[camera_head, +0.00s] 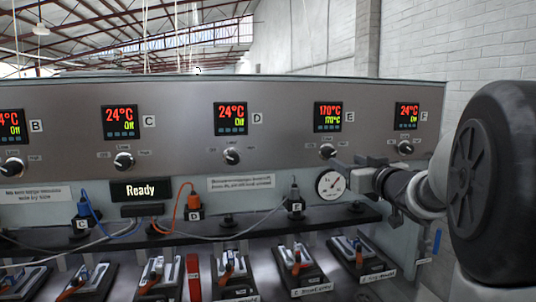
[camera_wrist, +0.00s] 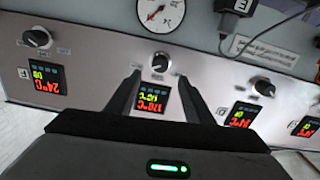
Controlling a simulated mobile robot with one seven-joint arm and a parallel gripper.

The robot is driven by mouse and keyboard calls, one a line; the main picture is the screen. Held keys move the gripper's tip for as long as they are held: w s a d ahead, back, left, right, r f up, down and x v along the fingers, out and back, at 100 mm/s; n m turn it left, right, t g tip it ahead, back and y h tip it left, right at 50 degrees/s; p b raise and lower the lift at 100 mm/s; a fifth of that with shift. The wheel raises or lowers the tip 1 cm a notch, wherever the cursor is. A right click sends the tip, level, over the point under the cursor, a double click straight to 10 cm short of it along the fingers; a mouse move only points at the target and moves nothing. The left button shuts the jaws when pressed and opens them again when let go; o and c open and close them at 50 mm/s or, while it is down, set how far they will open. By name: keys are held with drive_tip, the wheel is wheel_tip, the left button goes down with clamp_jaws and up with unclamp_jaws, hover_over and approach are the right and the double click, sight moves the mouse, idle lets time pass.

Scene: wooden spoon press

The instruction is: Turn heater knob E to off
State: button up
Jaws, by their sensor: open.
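Heater knob E (camera_head: 328,151) is a round dark knob with a light face, below the E display (camera_head: 328,117), which reads 170°C in red and 170°C in green. My gripper (camera_head: 345,161) reaches in from the right, its fingers close to knob E. In the upside-down wrist view, knob E (camera_wrist: 160,62) shows between the tips of my gripper (camera_wrist: 161,73), one finger on each side. The fingers are open and hold nothing. I cannot tell whether they touch the knob or how deep they reach around it.
Knob D (camera_head: 232,156) and knob F (camera_head: 404,148) flank knob E; their displays read 24°C and Off. A round gauge (camera_head: 330,184) sits just below knob E. Plug E (camera_head: 294,199) and its cable are lower left. A black shelf (camera_head: 262,226) runs beneath.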

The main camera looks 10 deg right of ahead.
sight(331, 154)
drive_tip(key=w, duration=0.9)
drive_tip(key=shift+w+a+p, duration=0.15)
drive_tip(key=shift+p, duration=0.2)
drive_tip(key=c, duration=1.1)
drive_tip(key=shift+o, duration=0.3)
